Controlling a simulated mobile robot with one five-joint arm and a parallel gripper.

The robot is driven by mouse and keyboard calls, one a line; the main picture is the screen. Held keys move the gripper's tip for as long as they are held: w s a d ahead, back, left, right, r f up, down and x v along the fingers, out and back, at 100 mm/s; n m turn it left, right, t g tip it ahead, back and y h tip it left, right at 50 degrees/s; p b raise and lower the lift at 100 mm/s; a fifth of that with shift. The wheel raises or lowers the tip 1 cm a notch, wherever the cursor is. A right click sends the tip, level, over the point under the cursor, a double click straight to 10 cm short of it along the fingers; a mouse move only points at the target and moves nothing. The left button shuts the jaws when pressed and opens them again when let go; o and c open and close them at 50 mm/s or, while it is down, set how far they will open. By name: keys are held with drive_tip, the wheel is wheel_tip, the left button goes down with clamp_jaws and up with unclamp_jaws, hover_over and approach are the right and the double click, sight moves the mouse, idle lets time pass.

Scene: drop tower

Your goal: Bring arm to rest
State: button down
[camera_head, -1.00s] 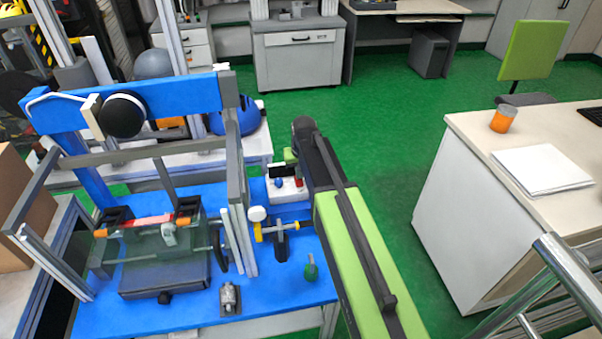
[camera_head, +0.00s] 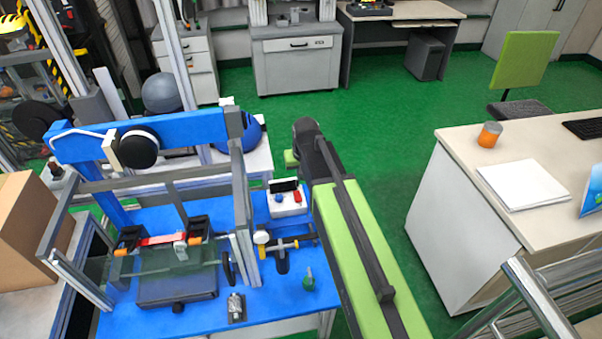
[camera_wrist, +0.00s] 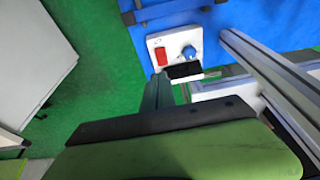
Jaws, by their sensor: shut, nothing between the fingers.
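My arm, green and black, reaches forward over the right edge of the blue drop tower bench (camera_head: 205,325) in the head view. Its far end is beyond the small white control box (camera_head: 289,207), and my fingers are mostly hidden there behind the arm. In the wrist view, my gripper (camera_wrist: 158,88) shows as a narrow grey finger shape beyond a green and black body. It is shut and empty. Its tip is just beside the control box (camera_wrist: 155,42) in that picture; I cannot tell the height gap between them.
The tower's blue beam (camera_head: 190,126) and grey frame stand left of my arm. A white desk (camera_head: 450,220) with an orange cup (camera_head: 489,134) and paper (camera_head: 522,185) is at right. A metal rail (camera_head: 530,290) is at lower right. Green floor (camera_head: 380,130) lies open between.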

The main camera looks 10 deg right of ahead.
drive_tip(key=s+d+r+g+p, duration=0.1)
drive_tip(key=s+d, duration=0.2)
drive_tip(key=s, duration=0.5)
drive_tip(key=s+d+g+p, duration=0.1)
drive_tip(key=s+d+g, duration=0.1)
drive_tip(key=s, duration=0.6)
drive_tip(key=shift+d+r+m+p, duration=0.35)
drive_tip(key=shift+d+r+m, duration=0.05)
drive_tip(key=shift+d, duration=0.15)
drive_tip(key=shift+s, duration=0.1)
